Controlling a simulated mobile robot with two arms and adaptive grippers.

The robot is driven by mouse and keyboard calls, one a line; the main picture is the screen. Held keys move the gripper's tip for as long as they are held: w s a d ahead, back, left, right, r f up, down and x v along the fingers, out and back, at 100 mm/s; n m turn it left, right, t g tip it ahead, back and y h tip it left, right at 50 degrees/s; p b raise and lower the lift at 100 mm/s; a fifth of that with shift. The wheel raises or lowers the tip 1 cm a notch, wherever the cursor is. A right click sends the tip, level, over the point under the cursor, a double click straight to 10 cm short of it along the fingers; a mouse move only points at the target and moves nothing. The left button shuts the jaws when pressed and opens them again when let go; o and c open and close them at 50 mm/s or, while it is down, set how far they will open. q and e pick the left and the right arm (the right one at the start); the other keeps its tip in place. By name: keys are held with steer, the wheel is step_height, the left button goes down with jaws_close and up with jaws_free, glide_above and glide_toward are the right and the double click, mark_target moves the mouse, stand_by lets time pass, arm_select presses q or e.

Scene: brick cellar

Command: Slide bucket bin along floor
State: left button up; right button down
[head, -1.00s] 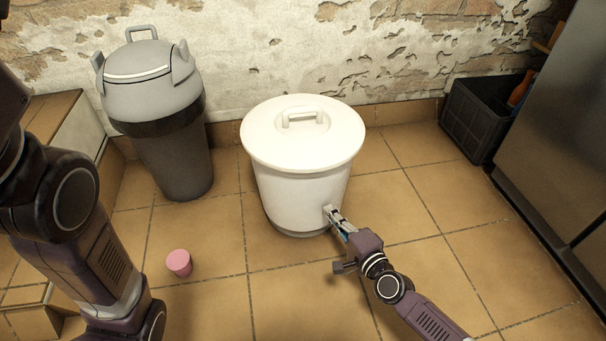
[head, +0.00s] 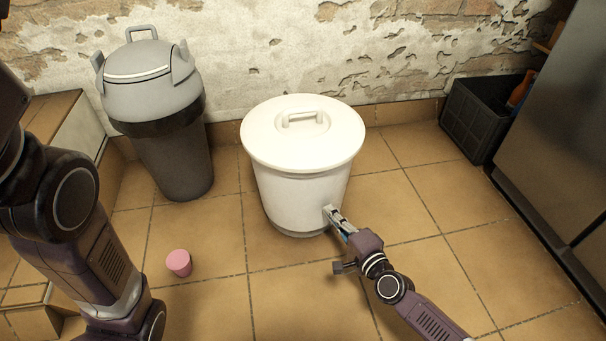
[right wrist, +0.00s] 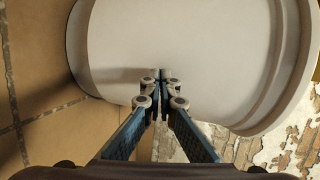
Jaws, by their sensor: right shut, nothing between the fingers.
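The bucket bin is a white round bucket (head: 300,185) with a lid and a handle on top. It stands upright on the tiled floor in the middle of the head view. My right gripper (head: 330,213) is shut and empty, with its fingertips at the bucket's lower right side. In the right wrist view, the shut fingers (right wrist: 160,75) point at the white bucket wall (right wrist: 190,40), which fills most of the picture. They appear to touch it, though exact contact is hard to tell. My left arm shows at the left of the head view, but its gripper is out of view.
A grey lidded bin (head: 165,120) stands left of the bucket by the wall. A small pink cup (head: 179,262) is on the floor at front left. A black crate (head: 482,120) and a metal cabinet (head: 560,130) stand at the right. Floor right of the bucket is clear.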

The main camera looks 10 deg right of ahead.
mark_target(325, 203)
steer(key=shift+r+x, duration=0.2)
steer(key=shift+x, duration=1.15)
steer(key=shift+r+x, duration=0.25)
steer(key=shift+x, duration=1.15)
steer(key=shift+r+b+x, duration=0.2)
steer(key=shift+b+x, duration=0.15)
steer(key=shift+x, duration=0.75)
steer(key=shift+r+b+x, duration=0.15)
steer(key=shift+b+x, duration=0.2)
steer(key=shift+x, duration=0.75)
steer(key=shift+w+d, duration=0.1)
